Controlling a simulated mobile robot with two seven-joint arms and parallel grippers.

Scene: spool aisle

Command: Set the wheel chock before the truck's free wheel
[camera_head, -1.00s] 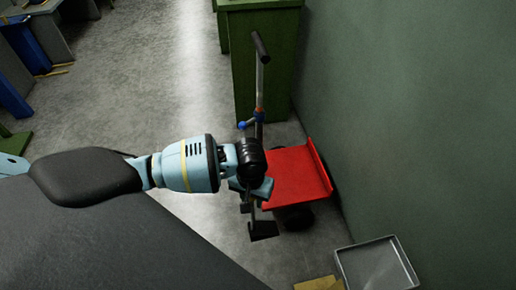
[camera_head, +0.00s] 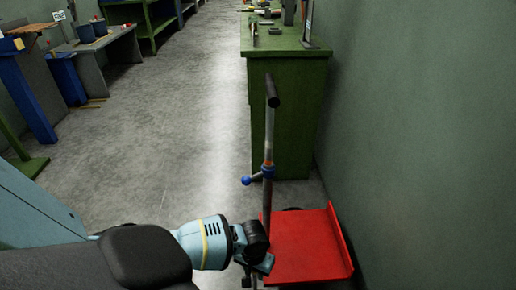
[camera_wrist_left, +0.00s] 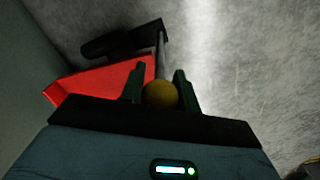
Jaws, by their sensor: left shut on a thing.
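The truck has a red bed (camera_head: 305,245) beside the right wall and a tall grey pole (camera_head: 269,130) with a black grip and a blue knob. My left gripper (camera_head: 255,272) is low at the bed's left side. In the left wrist view my left gripper (camera_wrist_left: 159,88) is shut on a yellow knob (camera_wrist_left: 160,96) at the end of a thin rod. The rod runs to a dark block, seemingly the wheel chock (camera_wrist_left: 145,37), near a black wheel (camera_wrist_left: 95,47) by the red bed. Whether block and wheel touch is unclear. My right gripper is out of view.
A green cabinet (camera_head: 285,115) with tools on top stands just behind the truck. The green-grey wall (camera_head: 420,150) closes off the right. Benches (camera_head: 110,45) line the left. The grey floor (camera_head: 150,130) between is clear.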

